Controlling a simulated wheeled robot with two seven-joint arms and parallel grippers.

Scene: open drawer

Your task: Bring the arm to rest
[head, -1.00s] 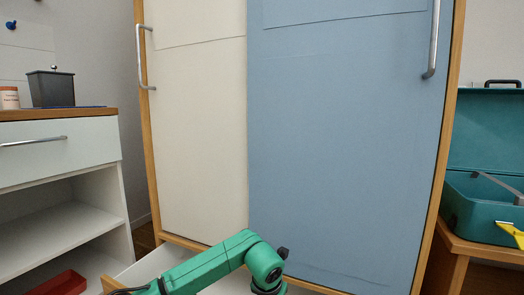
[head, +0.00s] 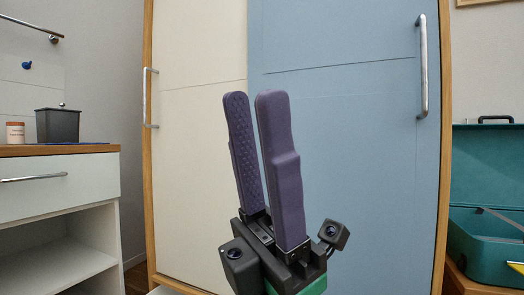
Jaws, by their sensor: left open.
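My left gripper (head: 248,100) stands upright in the middle of the head view, with its two purple fingers pointing up. The fingers are apart with nothing between them. It is in front of the tall wardrobe, which has a cream left door (head: 200,190) and a blue right door (head: 375,190). Both doors look shut. Only a small pale edge shows at the bottom, left of the gripper; I cannot tell what it belongs to. My right gripper is not in view.
A white cabinet (head: 88,212) with a shut top drawer and open shelves stands at the left. A dark grey bin (head: 58,126) and a small jar (head: 15,132) are on its top. An open teal toolbox (head: 485,225) sits on a wooden stand at the right.

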